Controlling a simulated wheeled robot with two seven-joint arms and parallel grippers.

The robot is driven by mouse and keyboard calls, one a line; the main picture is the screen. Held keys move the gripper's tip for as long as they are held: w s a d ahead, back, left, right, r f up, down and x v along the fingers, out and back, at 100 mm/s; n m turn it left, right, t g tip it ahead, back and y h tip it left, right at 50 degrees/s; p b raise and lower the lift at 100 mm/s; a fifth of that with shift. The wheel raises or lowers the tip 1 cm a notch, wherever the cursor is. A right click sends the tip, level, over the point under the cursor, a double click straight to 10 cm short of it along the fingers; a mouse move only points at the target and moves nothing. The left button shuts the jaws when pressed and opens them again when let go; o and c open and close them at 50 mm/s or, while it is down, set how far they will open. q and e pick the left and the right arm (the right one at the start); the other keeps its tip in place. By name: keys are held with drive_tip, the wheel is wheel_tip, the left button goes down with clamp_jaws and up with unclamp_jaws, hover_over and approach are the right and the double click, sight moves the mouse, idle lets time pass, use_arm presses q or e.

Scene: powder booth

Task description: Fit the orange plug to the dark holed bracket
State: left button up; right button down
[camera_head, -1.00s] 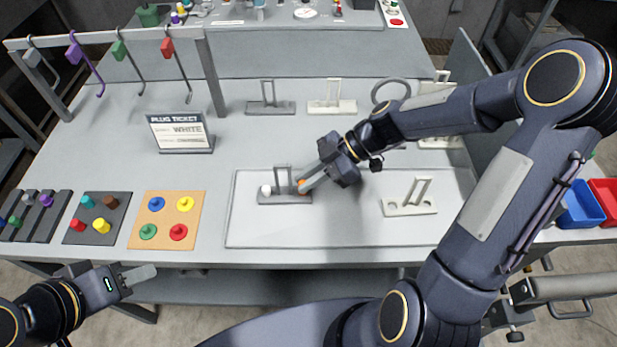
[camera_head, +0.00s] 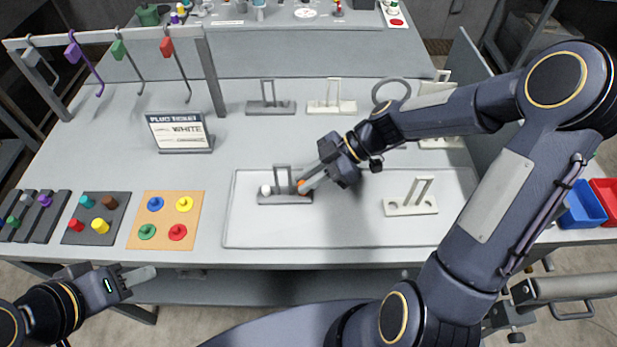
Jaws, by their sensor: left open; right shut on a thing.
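The dark holed bracket (camera_head: 285,198) stands on the pale tray, with an upright frame at its middle. A white plug (camera_head: 266,190) sits at its left end. The orange plug (camera_head: 301,183) is at the bracket's right end, between the fingertips of my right gripper (camera_head: 306,186), which is shut on it. The fingers partly hide the plug, so I cannot tell how deep it sits in the hole. My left gripper (camera_head: 140,278) is open and empty, in front of the table's front edge at lower left.
A light holed bracket (camera_head: 410,205) stands on the tray (camera_head: 345,233) to the right. Boards with coloured plugs (camera_head: 166,220) lie at left. More brackets (camera_head: 270,106) stand at the back. The tray's front middle is clear.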

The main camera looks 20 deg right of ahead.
drive_tip(key=shift+f+b, duration=0.4)
drive_tip(key=shift+b, duration=0.25)
drive_tip(key=c, duration=1.3)
unclamp_jaws()
drive_tip(key=b+v, duration=0.1)
drive_tip(key=v, duration=0.5)
drive_tip(key=shift+d+r, duration=0.15)
drive_tip(key=shift+d, duration=0.15)
drive_tip(key=shift+d+r, duration=0.4)
drive_tip(key=shift+d, duration=0.05)
